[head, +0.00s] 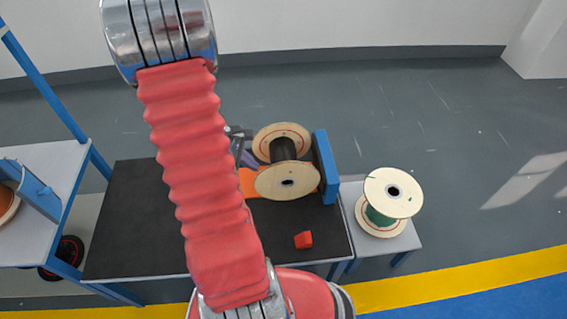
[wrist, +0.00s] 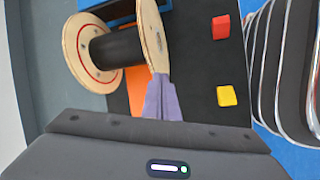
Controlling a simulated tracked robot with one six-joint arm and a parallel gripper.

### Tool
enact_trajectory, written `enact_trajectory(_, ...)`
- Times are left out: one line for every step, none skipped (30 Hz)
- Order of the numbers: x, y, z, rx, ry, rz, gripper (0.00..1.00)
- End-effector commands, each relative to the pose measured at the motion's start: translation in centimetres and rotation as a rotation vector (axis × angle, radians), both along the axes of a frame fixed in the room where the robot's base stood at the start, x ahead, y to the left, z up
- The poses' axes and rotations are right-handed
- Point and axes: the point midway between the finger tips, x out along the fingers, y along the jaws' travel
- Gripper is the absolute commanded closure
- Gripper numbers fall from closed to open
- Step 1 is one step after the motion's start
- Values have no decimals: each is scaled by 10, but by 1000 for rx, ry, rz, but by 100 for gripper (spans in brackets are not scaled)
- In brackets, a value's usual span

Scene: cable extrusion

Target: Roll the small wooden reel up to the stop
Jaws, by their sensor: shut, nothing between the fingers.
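The small wooden reel (head: 287,182), two pale discs with black cable wound between them, stands on its rims on the dark bench top (head: 130,230). The blue stop (head: 325,167) is upright just right of it. The reel's rims overlap the stop in the head view, so I cannot tell whether they touch. In the wrist view the reel (wrist: 80,55) is at upper left, with part of the stop (wrist: 122,12) behind it. My gripper's lavender fingers (wrist: 163,90) are shut and empty, tips at one disc; contact is unclear. My gripper (head: 249,159) is left of the reel, partly behind my arm.
An orange patch (head: 250,183) lies under the reel. A red block (head: 303,240) and a yellow block (wrist: 227,96) sit on the bench. A reel with green cable (head: 380,216) stands on a grey side table at right. Another blue-framed table (head: 50,215) is at left.

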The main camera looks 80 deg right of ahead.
Motion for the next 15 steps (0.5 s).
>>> enact_trajectory(-2, -6, -8, 6, 8, 36, 100)
enact_trajectory(-3, -11, -11, 9, 12, 62, 100)
enact_trajectory(-1, -17, -14, 8, 15, 100, 100)
enact_trajectory(1, -21, -16, 8, 19, 132, 100)
enact_trajectory(4, -25, -17, 7, 21, 164, 100)
enact_trajectory(8, -31, -17, 1, 22, 202, 100)
enact_trajectory(11, -36, -15, -6, 22, 233, 100)
enact_trajectory(14, -40, -14, -11, 23, 260, 100)
enact_trajectory(18, -45, -12, -18, 22, 294, 100)
enact_trajectory(20, -48, -12, -20, 23, 318, 100)
enact_trajectory(22, -50, -11, -22, 23, 340, 100)
enact_trajectory(25, -52, -11, -23, 23, 366, 100)
enact_trajectory(27, -53, -11, -22, 21, 384, 100)
enact_trajectory(28, -53, -12, -20, 19, 392, 100)
enact_trajectory(28, -53, -12, -18, 20, 398, 100)
